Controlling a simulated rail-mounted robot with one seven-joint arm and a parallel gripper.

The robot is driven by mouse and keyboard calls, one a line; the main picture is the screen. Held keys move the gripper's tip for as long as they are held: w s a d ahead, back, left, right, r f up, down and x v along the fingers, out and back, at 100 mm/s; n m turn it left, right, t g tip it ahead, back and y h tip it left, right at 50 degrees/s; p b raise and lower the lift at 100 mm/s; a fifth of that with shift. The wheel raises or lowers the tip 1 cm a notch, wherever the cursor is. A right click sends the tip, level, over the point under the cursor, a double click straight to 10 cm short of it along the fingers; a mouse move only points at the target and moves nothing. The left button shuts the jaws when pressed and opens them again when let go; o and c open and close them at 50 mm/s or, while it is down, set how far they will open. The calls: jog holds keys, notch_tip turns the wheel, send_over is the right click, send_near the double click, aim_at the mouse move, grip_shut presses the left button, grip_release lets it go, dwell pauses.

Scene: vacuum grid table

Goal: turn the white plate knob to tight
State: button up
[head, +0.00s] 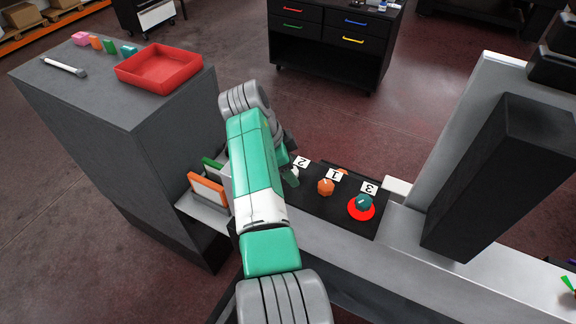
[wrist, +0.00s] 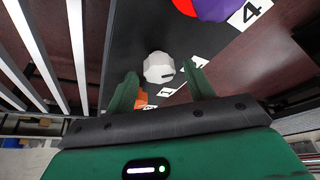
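The white knob (wrist: 158,68) is faceted, with a dark line on its right side. It is on the black plate (wrist: 135,30). Gaps show between the fingertips and the knob. I cannot tell whether the fingertips are level with it. In the head view my arm hides most of the gripper.
An orange knob (head: 326,187) by label 1 and a teal knob (head: 364,202) on a red disc by label 3 share the plate. A purple knob (wrist: 214,8) by label 4 also sits over red. A grey column (head: 505,160) stands to the right.

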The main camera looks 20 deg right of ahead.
jog(key=b+v, duration=0.1)
jog(key=v, duration=0.6)
jog(key=shift+r, duration=0.4)
jog(key=shift+a, duration=0.15)
jog(key=w+a+r+n+t+p, duration=0.35)
jog(key=w+r+n+t, duration=0.25)
jog(key=r+t, duration=0.25)
jog(key=s+a+r+n+t+p, duration=0.1)
jog(key=s+a+r+n+t, duration=0.15)
jog(key=r, duration=0.35)
jog(key=s+a+r+n+t+p, duration=0.1)
jog(key=a+r+n+t, duration=0.2)
jog(key=r, duration=0.4)
jog(key=s+a+r+n+t+y+p, duration=0.1)
jog(key=s+a+r+n+t, duration=0.1)
jog(key=s+r, duration=0.4)
jog(key=s+a+r+n+t+y+p, duration=0.1)
jog(key=s+a+r+n+t+y, duration=0.1)
jog(key=s+r+t, duration=0.4)
jog(key=s+a+r+n+t+y+p, duration=0.1)
jog(key=s+a+r+n+t+y, duration=0.1)
jog(key=s+r, duration=0.6)
jog(key=s+n+t, duration=0.1)
jog(key=s+n, duration=0.1)
jog(key=s, duration=0.3)
jog(key=shift+a+n+t, duration=0.35)
jog(key=shift+a+t, duration=0.05)
jog(key=shift+s, duration=0.1)
